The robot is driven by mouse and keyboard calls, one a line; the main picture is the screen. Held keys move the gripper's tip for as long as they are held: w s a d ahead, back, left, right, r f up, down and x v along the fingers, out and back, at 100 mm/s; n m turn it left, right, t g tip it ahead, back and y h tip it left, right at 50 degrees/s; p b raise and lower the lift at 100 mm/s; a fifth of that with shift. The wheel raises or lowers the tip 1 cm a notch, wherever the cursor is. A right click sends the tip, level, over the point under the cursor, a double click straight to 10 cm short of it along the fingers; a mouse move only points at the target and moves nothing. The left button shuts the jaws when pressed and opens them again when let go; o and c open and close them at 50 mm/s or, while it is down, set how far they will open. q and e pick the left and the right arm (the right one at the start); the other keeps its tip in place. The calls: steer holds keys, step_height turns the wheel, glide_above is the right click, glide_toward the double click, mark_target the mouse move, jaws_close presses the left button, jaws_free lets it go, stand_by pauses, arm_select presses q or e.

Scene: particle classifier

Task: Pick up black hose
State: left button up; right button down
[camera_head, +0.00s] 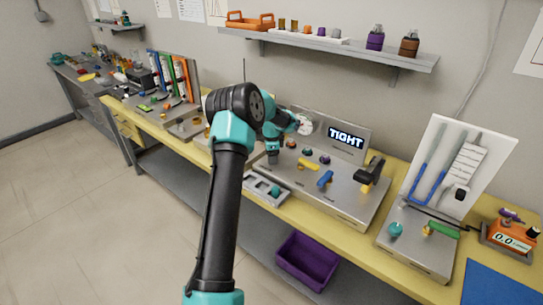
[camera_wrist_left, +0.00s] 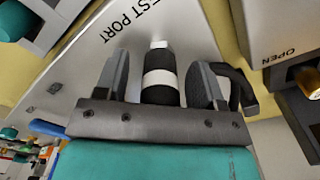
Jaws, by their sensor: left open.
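The black hose end (camera_wrist_left: 159,57), a black cylinder with a white band and a pale tip, lies between the two fingers of my left gripper (camera_wrist_left: 158,66) in the left wrist view. The fingers are open, with a visible gap on each side of it. A curved black piece (camera_wrist_left: 240,92) shows beside the right finger; I cannot tell whether it is the same hose. In the head view my left gripper (camera_head: 272,157) points down at the back panel's left end, and the hose is hidden there. My right gripper is not in view.
A grey panel with a gauge (camera_head: 304,124) and a "TIGHT" display (camera_head: 346,138) stands on the yellow bench. Yellow and blue handles (camera_head: 308,165) and a black lever (camera_head: 371,170) rise from its base. A purple bin (camera_head: 307,262) sits below.

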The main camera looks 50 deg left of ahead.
arm_select(q)
steer(key=c, duration=0.9)
steer(key=shift+r, duration=1.75)
steer(key=shift+s+d+r, duration=0.15)
steer(key=shift+s, duration=0.05)
steer(key=s+d, duration=0.3)
steer(key=d, duration=0.1)
steer(key=s+d+r, duration=0.1)
steer(key=s+d, duration=0.6)
steer(key=shift+s+d+r, duration=0.1)
steer(key=shift+d+r, duration=0.05)
steer(key=shift+d, duration=0.2)
